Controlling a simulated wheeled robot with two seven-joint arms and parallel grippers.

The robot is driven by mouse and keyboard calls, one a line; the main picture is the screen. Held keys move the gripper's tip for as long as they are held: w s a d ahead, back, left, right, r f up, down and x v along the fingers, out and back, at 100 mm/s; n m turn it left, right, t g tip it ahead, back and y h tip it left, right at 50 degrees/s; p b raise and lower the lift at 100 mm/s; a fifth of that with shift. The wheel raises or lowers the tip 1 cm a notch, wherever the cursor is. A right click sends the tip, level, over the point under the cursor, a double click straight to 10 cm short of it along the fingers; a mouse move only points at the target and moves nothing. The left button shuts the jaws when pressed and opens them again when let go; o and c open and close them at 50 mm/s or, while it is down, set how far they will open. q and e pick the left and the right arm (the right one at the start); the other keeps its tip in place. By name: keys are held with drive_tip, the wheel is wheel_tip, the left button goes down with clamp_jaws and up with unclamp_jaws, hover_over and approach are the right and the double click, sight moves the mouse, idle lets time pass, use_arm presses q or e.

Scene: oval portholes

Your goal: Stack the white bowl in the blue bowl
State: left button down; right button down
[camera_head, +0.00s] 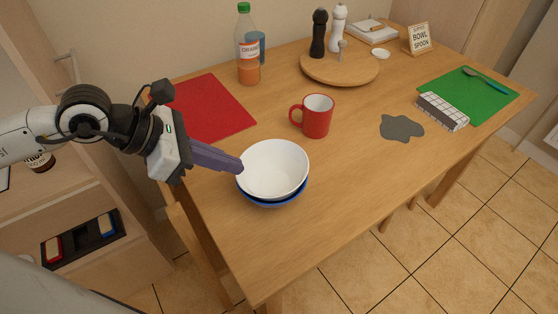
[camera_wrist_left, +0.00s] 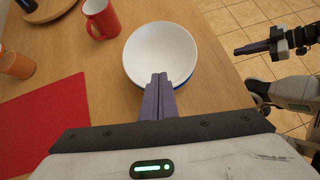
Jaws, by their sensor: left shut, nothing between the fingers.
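The white bowl (camera_head: 273,168) sits inside the blue bowl (camera_head: 274,203) near the table's left front edge; only a blue rim shows below it. Both also show in the left wrist view, the white bowl (camera_wrist_left: 160,52) covering most of the blue one. My left gripper (camera_head: 240,166) is shut and empty, its purple fingertips at the left rim of the white bowl; I cannot tell whether they touch it. My right gripper (camera_wrist_left: 240,50) shows at the right in the left wrist view, away from the bowls, and its jaw opening is unclear.
A red mug (camera_head: 317,117) stands behind the bowls. A red mat (camera_head: 212,106) lies at the left, an orange bottle (camera_head: 248,50) behind it. A grey patch (camera_head: 401,127) and a green mat (camera_head: 483,91) lie at the right. The table front beside the bowls is clear.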

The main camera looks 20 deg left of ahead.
sight(292, 169)
use_arm(q)
drive_tip(key=x, duration=0.8)
drive_tip(key=shift+d+r, duration=0.15)
drive_tip(key=shift+w+d+p, duration=0.6)
drive_tip(key=shift+w+d, duration=0.15)
drive_tip(key=shift+d, duration=0.15)
drive_tip(key=shift+w+d, duration=0.4)
drive_tip(key=shift+d, duration=0.05)
drive_tip(key=shift+w+d, duration=0.1)
drive_tip(key=shift+w+d+b, duration=0.5)
drive_tip(key=shift+d, duration=0.1)
